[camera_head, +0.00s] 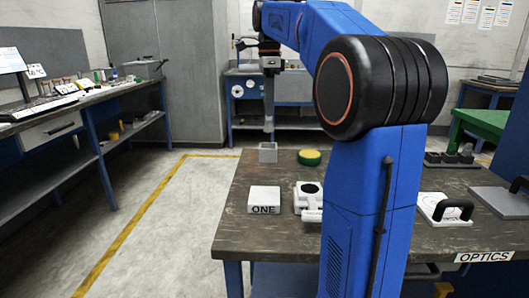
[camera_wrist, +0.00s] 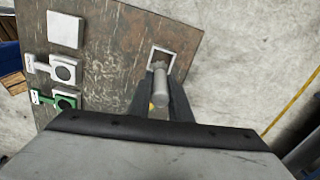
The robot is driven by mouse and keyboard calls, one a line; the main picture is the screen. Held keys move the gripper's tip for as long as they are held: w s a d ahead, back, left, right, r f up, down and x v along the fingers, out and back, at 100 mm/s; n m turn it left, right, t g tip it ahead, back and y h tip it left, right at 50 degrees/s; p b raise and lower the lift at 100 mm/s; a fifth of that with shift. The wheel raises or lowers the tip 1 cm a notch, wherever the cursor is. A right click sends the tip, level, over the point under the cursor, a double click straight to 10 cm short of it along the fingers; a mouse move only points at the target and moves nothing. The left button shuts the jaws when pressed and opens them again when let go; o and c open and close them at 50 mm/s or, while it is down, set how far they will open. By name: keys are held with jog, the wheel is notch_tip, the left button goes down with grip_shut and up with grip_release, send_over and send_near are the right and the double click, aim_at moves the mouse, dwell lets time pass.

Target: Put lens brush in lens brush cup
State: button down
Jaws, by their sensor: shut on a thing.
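My gripper (camera_head: 269,74) is shut on the lens brush, a slim grey rod (camera_head: 268,105) that hangs upright below it in the head view. In the wrist view, the brush (camera_wrist: 161,88) shows as a grey cylinder between the dark fingers of my gripper (camera_wrist: 161,95). The lens brush cup (camera_head: 268,152) is a small square grey box near the far left edge of the table. Its square rim (camera_wrist: 152,57) shows just beyond the brush in the wrist view. In the head view the brush's lower end appears above the cup; whether it is over the opening I cannot tell.
Nearer are a white block marked ONE (camera_head: 264,200) and a white holder with a dark disc (camera_head: 308,190). The worn table (camera_head: 235,215) has bare surface between them. Open floor (camera_head: 175,215) lies to the left.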

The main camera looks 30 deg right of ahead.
jog(key=shift+w+f, duration=0.15)
jog(key=shift+f, duration=4.8)
jog(key=shift+f, duration=0.15)
jog(key=c, duration=1.6)
grip_release()
notch_tip(320, 180, up, 12)
jog(key=shift+r, duration=0.15)
